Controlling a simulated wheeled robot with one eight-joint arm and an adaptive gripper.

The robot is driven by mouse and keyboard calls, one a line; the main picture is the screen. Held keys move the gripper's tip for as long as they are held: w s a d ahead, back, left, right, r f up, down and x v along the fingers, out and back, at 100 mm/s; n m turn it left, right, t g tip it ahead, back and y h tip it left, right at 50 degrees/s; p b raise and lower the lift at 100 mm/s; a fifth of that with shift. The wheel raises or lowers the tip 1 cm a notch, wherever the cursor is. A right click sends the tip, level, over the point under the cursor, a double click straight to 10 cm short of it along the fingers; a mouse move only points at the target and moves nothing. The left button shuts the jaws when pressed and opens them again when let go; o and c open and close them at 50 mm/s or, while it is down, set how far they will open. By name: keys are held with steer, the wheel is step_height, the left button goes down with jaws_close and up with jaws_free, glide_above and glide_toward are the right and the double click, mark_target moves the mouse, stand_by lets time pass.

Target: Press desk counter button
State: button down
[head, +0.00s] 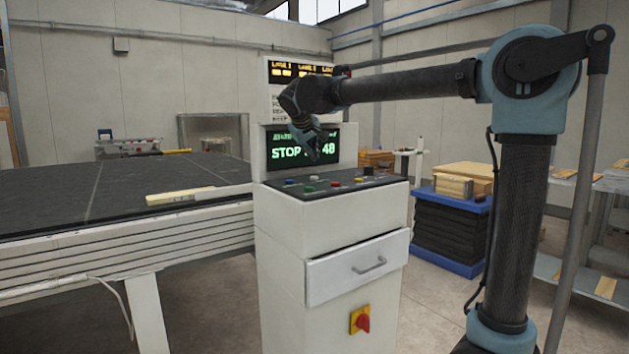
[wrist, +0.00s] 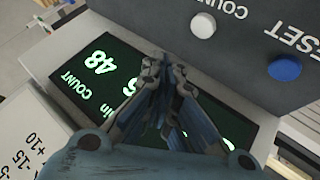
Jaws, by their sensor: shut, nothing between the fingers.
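A white desk console (head: 290,235) has a dark sloped panel (head: 326,187) with several coloured buttons. In the wrist view, a white button (wrist: 203,25) sits on the dark panel beside the word COUNT, and a blue button (wrist: 284,69) beside RESET. The lettering appears upside down there. A green-lettered screen (head: 283,153) behind the panel reads STOP and 48; it also shows in the wrist view (wrist: 98,62). My gripper (head: 320,154) is shut and empty, pointing down in front of the screen above the panel. In the wrist view, its fingertips (wrist: 165,64) overlap the screen, apart from the white button.
A large dark-topped table (head: 110,190) with a wooden board (head: 180,195) stands left of the console. The console's drawer (head: 357,266) sits slightly out, above a red rotary switch (head: 362,319). A blue pallet (head: 445,265) with stacked boards stands at the right.

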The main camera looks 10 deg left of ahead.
steer(key=shift+f, duration=2.05)
steer(key=shift+s+f, duration=0.1)
steer(key=shift+f, duration=0.7)
stand_by(0.7)
steer(key=shift+r, duration=0.85)
steer(key=shift+r, duration=2.55)
